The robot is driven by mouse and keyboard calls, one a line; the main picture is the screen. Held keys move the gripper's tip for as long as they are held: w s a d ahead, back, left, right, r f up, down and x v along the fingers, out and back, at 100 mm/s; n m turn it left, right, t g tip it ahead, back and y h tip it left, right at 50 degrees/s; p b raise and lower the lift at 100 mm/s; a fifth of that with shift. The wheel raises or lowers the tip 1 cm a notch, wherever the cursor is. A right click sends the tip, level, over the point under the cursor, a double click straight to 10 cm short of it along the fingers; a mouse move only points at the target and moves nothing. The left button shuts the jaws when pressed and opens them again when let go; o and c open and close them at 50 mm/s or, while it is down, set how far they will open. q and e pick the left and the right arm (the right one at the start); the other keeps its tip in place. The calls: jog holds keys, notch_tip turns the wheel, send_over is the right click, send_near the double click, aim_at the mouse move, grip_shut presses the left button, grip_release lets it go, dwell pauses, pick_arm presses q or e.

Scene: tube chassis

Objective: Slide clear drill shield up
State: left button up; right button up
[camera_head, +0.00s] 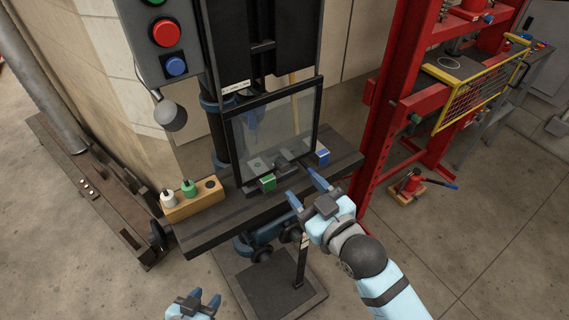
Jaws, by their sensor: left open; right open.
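The clear drill shield (283,122) is a see-through panel in a dark frame, standing in front of the drill press above its dark table (222,229). Its lower edge is close above the table. My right gripper (304,186) is open and empty in front of the shield's lower right part, its blue fingers pointing toward the table and the lower frame. I cannot tell whether a finger touches the frame. My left gripper (203,300) is open and empty at the bottom of the view, low and well away from the shield.
A wooden block (196,206) with small bottles sits on the table's left end. A green block (268,182) and a blue block (322,156) lie near the vise. A button panel (163,35) and a lamp (171,115) are at upper left. A red press frame (378,125) stands right.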

aim_at(286, 168)
jog(key=x, duration=0.8)
jog(key=shift+s, duration=0.1)
jog(key=shift+c, duration=0.5)
grip_shut()
jog(key=shift+r, duration=0.1)
